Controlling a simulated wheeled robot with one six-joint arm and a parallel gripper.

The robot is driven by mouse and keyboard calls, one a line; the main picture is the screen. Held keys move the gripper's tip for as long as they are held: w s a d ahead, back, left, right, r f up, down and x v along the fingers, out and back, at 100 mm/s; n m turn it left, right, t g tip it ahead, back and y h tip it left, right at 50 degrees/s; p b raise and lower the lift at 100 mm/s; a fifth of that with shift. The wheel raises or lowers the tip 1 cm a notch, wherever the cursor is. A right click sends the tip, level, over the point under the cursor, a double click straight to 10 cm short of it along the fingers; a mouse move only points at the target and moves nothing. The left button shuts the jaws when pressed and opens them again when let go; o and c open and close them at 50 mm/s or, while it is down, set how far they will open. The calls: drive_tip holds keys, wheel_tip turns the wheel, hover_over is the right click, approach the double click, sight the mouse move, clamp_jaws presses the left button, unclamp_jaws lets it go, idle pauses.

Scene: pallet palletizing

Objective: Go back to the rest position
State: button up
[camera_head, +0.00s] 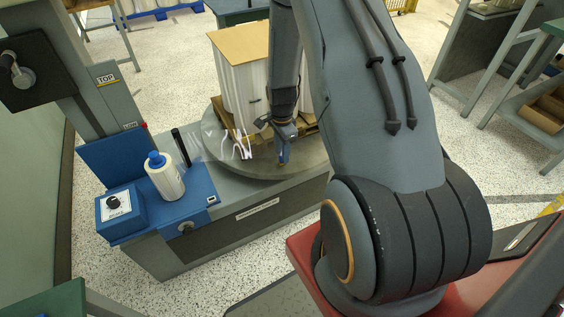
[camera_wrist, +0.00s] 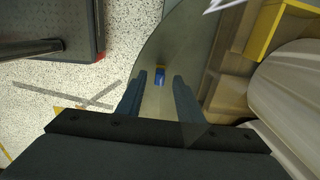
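My gripper (camera_head: 284,150) hangs pointing down over the front of the round turntable (camera_head: 265,165), close to the pallet load. In the wrist view its two dark blue fingers (camera_wrist: 157,88) stand apart with a gap between them. A small blue and yellow object (camera_wrist: 160,76) shows in that gap, on or above the turntable surface. It touches neither finger, and I cannot tell its height. The load (camera_head: 240,85), pale with a brown cardboard top, stands on a wooden pallet (camera_head: 226,118) on the turntable. My arm hides its right side.
The wrapping machine's mast (camera_head: 105,90) stands at the left with a film roll (camera_head: 165,178) and blue control box (camera_head: 120,212). Loose clear film (camera_head: 238,147) lies by the pallet's left corner. Workbenches (camera_head: 530,90) stand at the right. Speckled floor is clear at front left.

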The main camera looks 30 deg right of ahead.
drive_tip(key=shift+r, duration=3.15)
drive_tip(key=s+a+r+n+p, duration=0.1)
drive_tip(key=s+a+r+n, duration=0.35)
drive_tip(key=r, duration=0.35)
drive_tip(key=s+a+r+n, duration=0.3)
drive_tip(key=a+r+n, duration=0.15)
drive_tip(key=r, duration=0.25)
drive_tip(key=s+a+r+n+p, duration=0.1)
drive_tip(key=s+a+r+n, duration=0.2)
drive_tip(key=s+r+n, duration=0.1)
drive_tip(key=s+a+r+n, duration=0.4)
drive_tip(key=s+r+n, duration=0.1)
drive_tip(key=s, duration=0.4)
drive_tip(key=shift+r+p, duration=0.4)
